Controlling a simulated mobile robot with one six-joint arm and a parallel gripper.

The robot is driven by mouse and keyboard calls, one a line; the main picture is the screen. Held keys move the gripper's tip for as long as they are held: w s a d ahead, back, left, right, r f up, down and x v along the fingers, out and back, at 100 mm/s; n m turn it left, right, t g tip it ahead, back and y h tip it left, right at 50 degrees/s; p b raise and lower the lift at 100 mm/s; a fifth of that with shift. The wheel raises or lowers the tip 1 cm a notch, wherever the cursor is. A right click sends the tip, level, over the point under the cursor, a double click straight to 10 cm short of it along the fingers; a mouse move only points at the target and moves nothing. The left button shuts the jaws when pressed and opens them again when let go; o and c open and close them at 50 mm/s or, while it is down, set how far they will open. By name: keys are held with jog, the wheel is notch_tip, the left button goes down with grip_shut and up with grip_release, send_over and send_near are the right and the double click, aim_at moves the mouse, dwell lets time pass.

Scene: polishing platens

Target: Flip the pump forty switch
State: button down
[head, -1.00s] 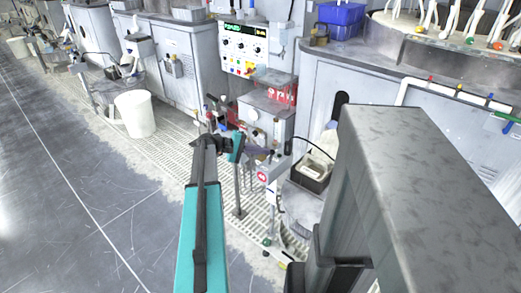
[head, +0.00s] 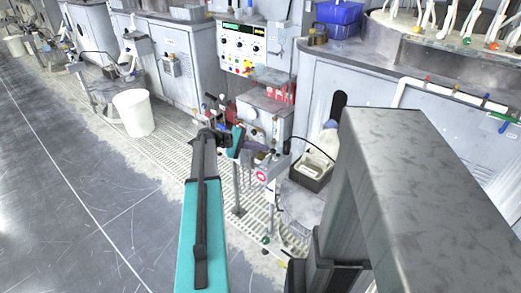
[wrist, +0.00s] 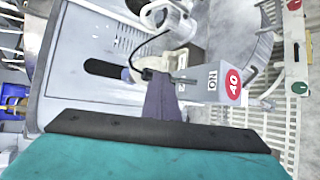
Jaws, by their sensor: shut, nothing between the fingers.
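The pump forty switch box is a small grey box (wrist: 213,78) with a red round label reading 40 and a label that looks like ON, turned sideways. A thin metal toggle (wrist: 184,80) sticks out of its left side in the wrist view. In the head view the box (head: 263,175) shows its red label just below my gripper (head: 262,155). My gripper (wrist: 163,82) is shut and empty in the wrist view. Its tip is beside the toggle; I cannot tell whether they touch. The head view hardly shows the fingertips.
A white jug in a tray (head: 312,170) stands just right of the box. Behind are a control panel (head: 243,42) and grey cabinets (head: 188,55). A white bucket (head: 134,112) stands on the grating to the left. The grey floor (head: 90,200) is open.

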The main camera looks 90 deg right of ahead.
dwell(0.3)
jog(key=d+r+p+v, duration=0.1)
jog(key=r+v, duration=0.1)
jog(key=v, duration=1.1)
jog(key=shift+r, duration=0.55)
jog(key=shift+s+d, duration=0.1)
